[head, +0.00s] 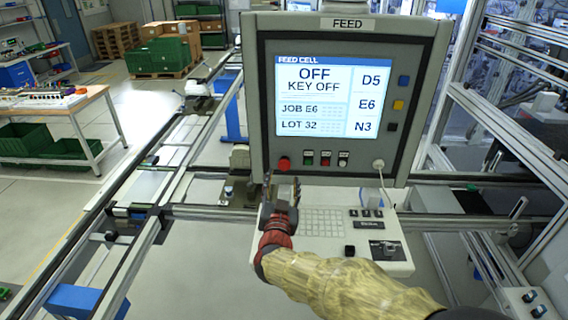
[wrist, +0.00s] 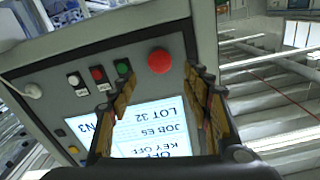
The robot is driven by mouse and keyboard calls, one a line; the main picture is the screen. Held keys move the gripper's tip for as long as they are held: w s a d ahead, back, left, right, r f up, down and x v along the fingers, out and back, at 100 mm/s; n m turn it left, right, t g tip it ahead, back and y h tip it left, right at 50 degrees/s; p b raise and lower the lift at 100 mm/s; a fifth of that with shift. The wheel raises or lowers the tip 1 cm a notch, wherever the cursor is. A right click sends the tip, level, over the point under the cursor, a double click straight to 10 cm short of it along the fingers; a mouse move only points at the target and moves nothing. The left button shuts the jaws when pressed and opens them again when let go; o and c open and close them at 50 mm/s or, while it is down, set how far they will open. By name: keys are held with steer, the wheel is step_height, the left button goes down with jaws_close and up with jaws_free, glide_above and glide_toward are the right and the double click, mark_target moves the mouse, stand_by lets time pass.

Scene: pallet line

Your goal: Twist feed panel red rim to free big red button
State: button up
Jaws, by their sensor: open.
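The feed panel (head: 416,52) is a grey box with a lit screen reading "OFF", "KEY OFF", "JOB E6" and "LOT 32". The big red button (head: 284,164) sits at the lower left of its face. In the wrist view the red button (wrist: 160,61) shows as a round red cap beyond my fingertips. I cannot make out its rim apart from the cap. My gripper (head: 281,186) is just below the button in the head view. In the wrist view my gripper (wrist: 158,76) is open and empty, its two fingers apart on either side of the button's line, not visibly touching it.
Small green, red and white buttons (head: 326,158) sit right of the red button, with a white plug and cable (head: 378,164) farther right. A keypad shelf (head: 322,222) juts out below the panel, close to my arm. Conveyor rails (head: 180,170) run at left.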

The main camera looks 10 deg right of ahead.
mark_target(284, 166)
steer(key=x, duration=0.7)
steer(key=shift+f, duration=0.1)
steer(key=shift+c, duration=0.6)
steer(key=c, duration=1)
